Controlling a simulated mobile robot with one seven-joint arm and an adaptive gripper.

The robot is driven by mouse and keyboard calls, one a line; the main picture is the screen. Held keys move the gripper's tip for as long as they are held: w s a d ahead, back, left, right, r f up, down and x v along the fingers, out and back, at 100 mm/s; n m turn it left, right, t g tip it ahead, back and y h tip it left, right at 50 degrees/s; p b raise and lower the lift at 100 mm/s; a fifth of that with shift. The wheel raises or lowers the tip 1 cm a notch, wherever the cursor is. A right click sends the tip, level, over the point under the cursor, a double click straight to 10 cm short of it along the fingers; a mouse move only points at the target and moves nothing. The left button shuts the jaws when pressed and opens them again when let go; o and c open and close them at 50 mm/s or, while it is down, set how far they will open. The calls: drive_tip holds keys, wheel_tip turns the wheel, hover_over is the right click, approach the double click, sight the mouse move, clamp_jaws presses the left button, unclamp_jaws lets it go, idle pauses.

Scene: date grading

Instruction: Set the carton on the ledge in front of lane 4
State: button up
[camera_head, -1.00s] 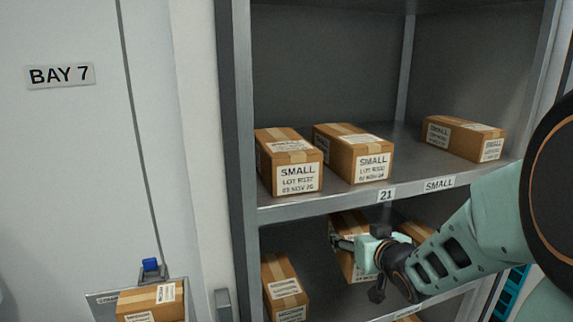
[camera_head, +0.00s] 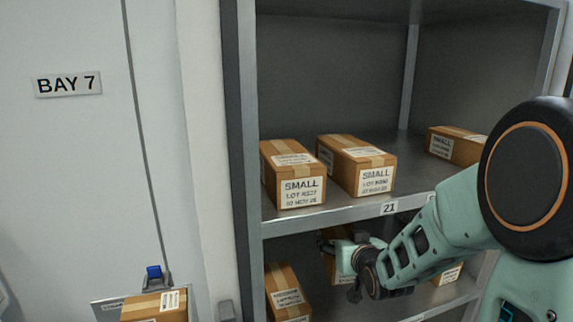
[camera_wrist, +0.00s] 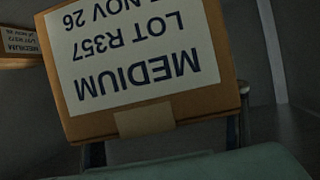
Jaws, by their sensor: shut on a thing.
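My gripper (camera_head: 338,254) is inside the shelf's lower level and shut on a brown carton (camera_wrist: 145,60). In the wrist view this carton fills the middle, slightly tilted in the picture, with its white label upside down, reading MEDIUM, LOT R357. My finger ends show at its lower edge. In the head view the held carton is mostly hidden behind my gripper and the upper shelf board. I cannot tell whether it touches the board under it. No lane number 4 is readable in either view.
Several SMALL cartons, one of them here (camera_head: 294,175), stand on the upper shelf (camera_head: 330,214), tagged 21. Another carton (camera_head: 288,294) stands left of my gripper. A metal upright (camera_head: 247,150) bounds the shelf. At lower left, a carton (camera_head: 155,306) sits by a blue-topped fitting (camera_head: 154,272).

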sight(336, 271)
drive_tip(key=shift+w+d+r+n+y+p, duration=0.25)
drive_tip(key=shift+r+n+y+p, duration=0.25)
drive_tip(key=shift+y+p, duration=0.15)
drive_tip(key=shift+c, duration=0.2)
drive_tip(key=shift+s+n+y+p, duration=0.1)
drive_tip(key=shift+n+y+p, duration=0.55)
drive_tip(key=shift+p, duration=0.2)
drive_tip(key=shift+s+a+f+n+g+y+p, duration=0.15)
drive_tip(key=shift+s+n+g+y+p, duration=0.45)
drive_tip(key=shift+s+n+y+p, duration=0.45)
drive_tip(key=s+n+g+y+p, duration=0.1)
drive_tip(key=s+p, duration=0.1)
drive_tip(key=s, duration=0.1)
drive_tip(key=s+n+g+y+p, duration=0.1)
drive_tip(key=s+n+y+p, duration=0.1)
drive_tip(key=s, duration=0.1)
drive_tip(key=s+n+g+y+p, duration=0.1)
drive_tip(key=s+n+g+p, duration=0.1)
drive_tip(key=s, duration=0.1)
drive_tip(key=shift+s+a+f+y, duration=0.3)
drive_tip(key=shift+a+f+y, duration=0.05)
drive_tip(key=shift+f, duration=0.05)
drive_tip(key=shift+s+f, duration=0.15)
drive_tip(key=shift+s, duration=0.2)
